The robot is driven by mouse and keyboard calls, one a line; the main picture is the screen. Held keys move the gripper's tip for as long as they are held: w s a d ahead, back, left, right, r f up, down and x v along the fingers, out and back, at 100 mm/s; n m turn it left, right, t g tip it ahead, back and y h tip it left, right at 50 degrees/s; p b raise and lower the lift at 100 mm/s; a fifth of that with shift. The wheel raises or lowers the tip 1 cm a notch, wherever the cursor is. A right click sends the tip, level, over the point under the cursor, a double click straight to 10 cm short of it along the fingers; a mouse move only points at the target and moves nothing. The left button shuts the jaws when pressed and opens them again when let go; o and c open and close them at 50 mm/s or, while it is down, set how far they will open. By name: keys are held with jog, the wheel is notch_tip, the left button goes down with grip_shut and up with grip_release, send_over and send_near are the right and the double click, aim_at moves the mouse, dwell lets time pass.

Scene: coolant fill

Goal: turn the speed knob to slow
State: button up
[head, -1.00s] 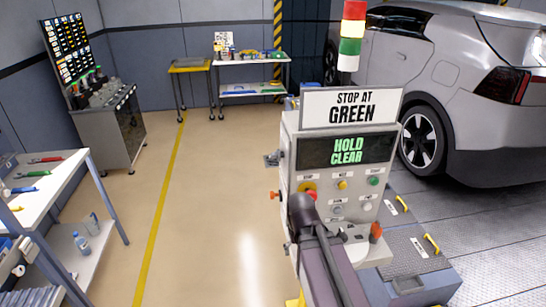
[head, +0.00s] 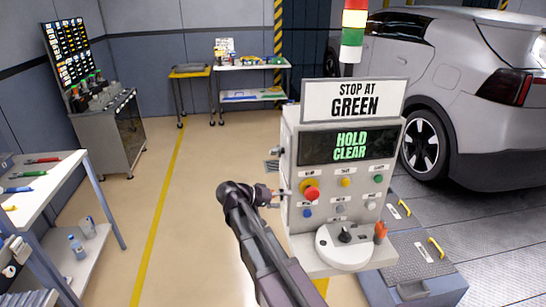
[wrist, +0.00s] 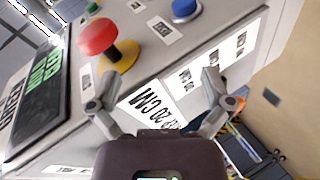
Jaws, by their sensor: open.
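A black knob (head: 345,236) sits on a round white dial plate (head: 332,250) on the low front shelf of the grey control console (head: 290,150). Its dial marks are too small to read. My gripper (head: 281,196) is at the console's left side, level with the button rows, left of and above the knob. In the wrist view my gripper (wrist: 152,90) is open with nothing between its fingers. The knob does not show in the wrist view.
A red mushroom button (head: 311,193) on a yellow base is close to my gripper; it also shows in the wrist view (wrist: 97,37). An orange-red handle (head: 380,231) stands right of the knob. The screen (head: 349,146) reads HOLD CLEAR. Open floor lies left.

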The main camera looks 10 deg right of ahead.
jog(key=w+a+r+m+t+h+b, duration=0.1)
jog(key=w+a+r+t+h+b, duration=0.1)
jog(key=w+a+r+h, duration=0.3)
jog(key=m+t+h, duration=0.2)
send_near(271, 153)
jog(key=a, duration=0.3)
jog(key=shift+s+d+f+b, duration=0.1)
jog(key=shift+s+f+b, duration=0.05)
jog(key=shift+f+b, duration=0.25)
jog(key=shift+d, duration=0.1)
jog(key=p+x, duration=0.3)
jog(key=x, duration=1)
jog(key=shift+d+r+p, duration=0.1)
jog(key=shift+d+p, duration=0.25)
jog(key=shift+d, duration=0.05)
jog(key=c, duration=1)
